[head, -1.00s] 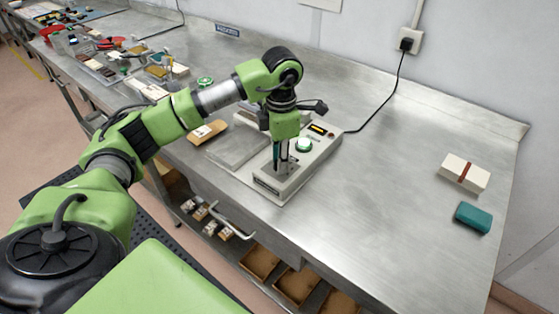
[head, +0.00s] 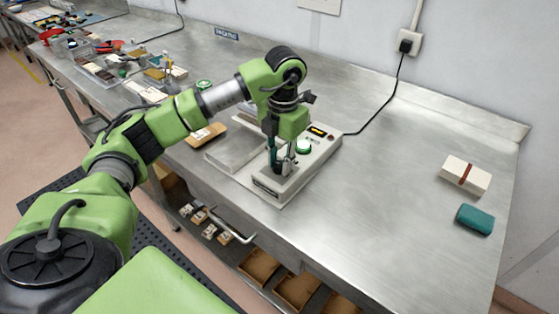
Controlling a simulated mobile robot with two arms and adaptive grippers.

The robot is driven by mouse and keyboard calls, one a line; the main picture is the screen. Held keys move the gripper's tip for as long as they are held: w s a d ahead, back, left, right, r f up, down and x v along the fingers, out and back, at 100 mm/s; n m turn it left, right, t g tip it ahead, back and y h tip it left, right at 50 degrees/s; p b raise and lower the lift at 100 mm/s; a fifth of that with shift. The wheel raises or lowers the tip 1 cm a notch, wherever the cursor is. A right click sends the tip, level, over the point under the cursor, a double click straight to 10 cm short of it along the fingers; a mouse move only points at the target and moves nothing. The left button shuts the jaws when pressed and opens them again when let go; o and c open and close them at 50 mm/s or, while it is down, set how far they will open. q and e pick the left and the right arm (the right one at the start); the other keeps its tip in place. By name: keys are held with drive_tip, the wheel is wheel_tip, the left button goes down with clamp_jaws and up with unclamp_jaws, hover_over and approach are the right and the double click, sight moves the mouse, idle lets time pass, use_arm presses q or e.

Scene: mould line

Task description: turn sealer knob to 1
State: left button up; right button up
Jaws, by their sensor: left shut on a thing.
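The sealer (head: 268,188) is a light grey box on the steel bench, with a round green-and-white part (head: 303,147), a dark display (head: 317,131) and a small red part (head: 331,137) on its top. My left gripper (head: 282,170) points down over the front part of the sealer's top and is shut on the knob there. The knob is mostly hidden between and behind the fingers, so its pointer and scale cannot be read. My right gripper is not in view.
A flat grey plate (head: 233,151) lies left of the sealer. A black cord (head: 385,104) runs to a wall socket (head: 406,43). A white block with a red band (head: 465,176) and a teal block (head: 475,219) lie at right. The bench between is clear.

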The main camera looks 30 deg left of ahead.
sight(281, 166)
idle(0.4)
use_arm(q)
drive_tip(key=o, duration=1.1)
drive_tip(key=r, duration=1.2)
drive_tip(key=shift+d, duration=0.3)
